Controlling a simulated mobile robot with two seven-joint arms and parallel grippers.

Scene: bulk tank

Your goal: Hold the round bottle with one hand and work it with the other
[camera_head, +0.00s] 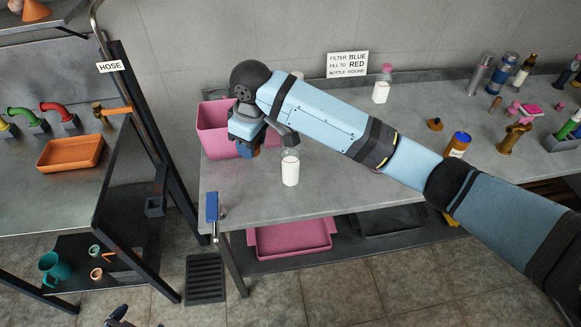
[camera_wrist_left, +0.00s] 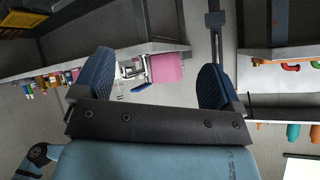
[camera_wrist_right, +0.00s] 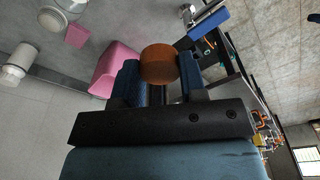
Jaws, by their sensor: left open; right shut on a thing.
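A round clear bottle (camera_head: 290,170) with white liquid stands upright on the grey counter, no cap visible on it. A second bottle (camera_head: 381,88) with white contents and a pink top stands farther back. My right gripper (camera_wrist_right: 158,85) is shut on an orange-brown round piece (camera_wrist_right: 158,63), held at its fingertips. In the head view, my right gripper (camera_head: 246,145) is left of the round bottle, in front of the pink bin, apart from the bottle. My left gripper (camera_wrist_left: 155,80) is open and empty; only a dark part of it may show at the head view's bottom edge.
The pink bin (camera_head: 213,130) stands at the counter's back left. A blue-handled fitting (camera_head: 212,207) is at the counter's left front edge. A pink tray (camera_head: 292,240) is below. Bottles and small parts crowd the right; the counter's front middle is clear.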

